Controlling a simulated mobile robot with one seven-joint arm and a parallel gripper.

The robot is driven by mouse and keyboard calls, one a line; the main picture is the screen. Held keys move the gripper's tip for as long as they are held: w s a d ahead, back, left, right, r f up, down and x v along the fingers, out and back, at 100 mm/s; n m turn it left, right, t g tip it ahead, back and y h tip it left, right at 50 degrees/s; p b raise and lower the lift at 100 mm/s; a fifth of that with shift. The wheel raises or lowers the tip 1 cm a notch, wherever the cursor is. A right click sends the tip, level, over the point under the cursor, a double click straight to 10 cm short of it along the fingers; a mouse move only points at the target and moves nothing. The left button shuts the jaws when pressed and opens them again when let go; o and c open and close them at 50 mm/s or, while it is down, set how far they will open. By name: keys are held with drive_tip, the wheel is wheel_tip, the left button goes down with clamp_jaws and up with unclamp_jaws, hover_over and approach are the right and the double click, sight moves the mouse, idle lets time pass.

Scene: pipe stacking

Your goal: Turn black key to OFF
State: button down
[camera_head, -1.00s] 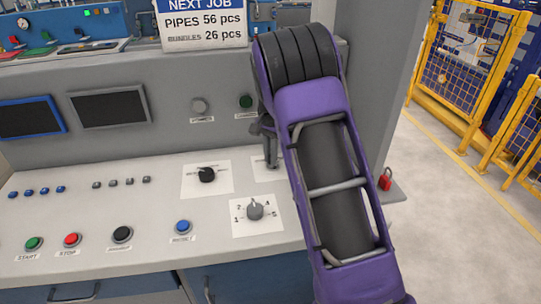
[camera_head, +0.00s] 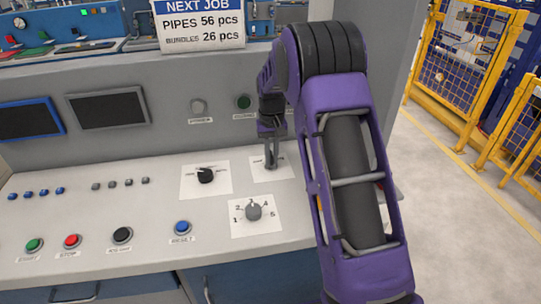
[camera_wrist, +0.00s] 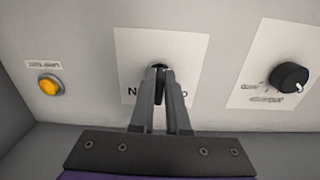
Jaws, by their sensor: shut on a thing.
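My gripper (camera_wrist: 160,72) is shut on the black key (camera_wrist: 160,84), which shows as a dark strip between the fingertips. The fingers point down at a white label plate (camera_wrist: 132,48) on the console. They cover the middle of its lettering; an "N" shows to their left and an "o" to their right. The key's exact angle is hard to tell. In the head view, my gripper (camera_head: 272,158) stands at the white plate (camera_head: 260,175) to the right of a black rotary knob. The key is too small to make out there.
The black rotary knob (camera_head: 205,176) is close beside the gripper and also shows in the wrist view (camera_wrist: 289,77). A grey numbered dial (camera_head: 254,212) sits nearer the front. A yellow button (camera_wrist: 48,86) is left in the wrist view. The console's upright panel (camera_head: 170,135) rises behind.

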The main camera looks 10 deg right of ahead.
drive_tip(key=n, duration=0.4)
drive_tip(key=shift+d+n, duration=0.25)
drive_tip(key=shift+n, duration=0.05)
drive_tip(key=shift+w+d+n, duration=0.1)
drive_tip(key=shift+n, duration=1)
drive_tip(key=shift+w+d+n, duration=0.1)
drive_tip(key=shift+n, duration=1)
drive_tip(key=c, duration=0.9)
unclamp_jaws()
wheel_tip(320, 180, up, 18)
drive_tip(key=shift+f, duration=0.25)
